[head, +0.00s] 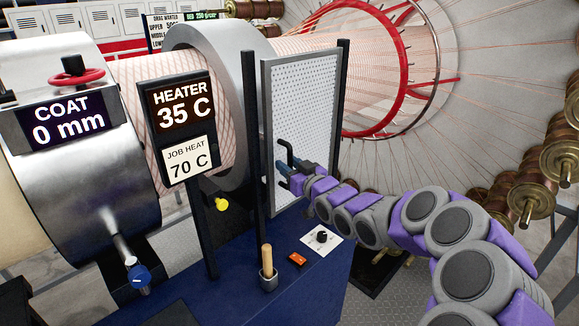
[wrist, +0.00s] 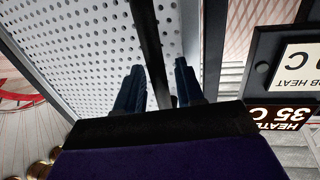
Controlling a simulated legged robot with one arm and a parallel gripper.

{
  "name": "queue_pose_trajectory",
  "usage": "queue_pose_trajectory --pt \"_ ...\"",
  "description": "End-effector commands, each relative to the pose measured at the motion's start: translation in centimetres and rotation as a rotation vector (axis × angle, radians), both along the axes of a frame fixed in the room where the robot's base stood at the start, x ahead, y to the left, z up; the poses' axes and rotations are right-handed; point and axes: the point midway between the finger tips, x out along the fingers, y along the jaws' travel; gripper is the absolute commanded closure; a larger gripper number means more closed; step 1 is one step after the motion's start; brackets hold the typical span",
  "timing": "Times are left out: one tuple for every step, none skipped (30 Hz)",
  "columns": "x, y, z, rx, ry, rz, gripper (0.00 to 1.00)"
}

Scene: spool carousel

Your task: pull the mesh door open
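The mesh door (head: 312,95) is a pale perforated panel in a grey frame, upright at the middle of the head view. It fills the upper left of the wrist view (wrist: 85,45). Its black bar handle (head: 287,150) stands out from the panel on its lower left side. My gripper (head: 281,170) is at the handle, in front of the door. In the wrist view, my two dark blue fingers (wrist: 159,68) stand apart, with the black handle bar (wrist: 146,30) running between them. Gaps seem to show beside the bar; contact is unclear.
A heater sign (head: 180,105) on a black post stands left of the door. A blue bench (head: 235,290) below carries a wooden-handled tool (head: 266,262), an orange switch (head: 298,258) and a knob plate (head: 322,238). Brass spools (head: 555,160) line the right side.

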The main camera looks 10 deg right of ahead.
Motion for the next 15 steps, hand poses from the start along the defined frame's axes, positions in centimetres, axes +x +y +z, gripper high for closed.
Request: queue_pose_trajectory --pt "0.01 0.00 0.00 0.000 0.000 0.000 0.62" --pt "0.01 0.00 -0.01 0.000 0.000 0.000 0.62" --pt "0.00 0.00 -0.01 0.000 0.000 0.000 0.62" --pt "0.00 0.00 -0.02 0.000 0.001 0.000 0.62" --pt "0.00 0.00 -0.02 0.000 0.001 0.000 0.62" --pt "0.00 -0.01 -0.03 0.000 0.001 0.000 0.66" --pt "0.00 -0.01 -0.03 0.000 0.001 0.000 0.69" --pt "0.00 -0.01 -0.03 0.000 0.001 0.000 0.72" --pt "0.00 -0.02 -0.04 0.000 0.001 0.000 0.76" --pt "0.00 -0.01 -0.05 0.000 0.001 0.000 0.79" --pt "0.00 -0.01 -0.05 0.000 0.001 0.000 0.82" --pt "0.00 -0.01 -0.05 0.000 0.001 0.000 0.85" --pt "0.00 -0.02 -0.04 0.000 0.001 0.000 0.88" --pt "0.00 -0.02 -0.05 0.000 0.001 0.000 0.91" --pt "0.00 -0.02 -0.05 0.000 0.001 0.000 0.95"
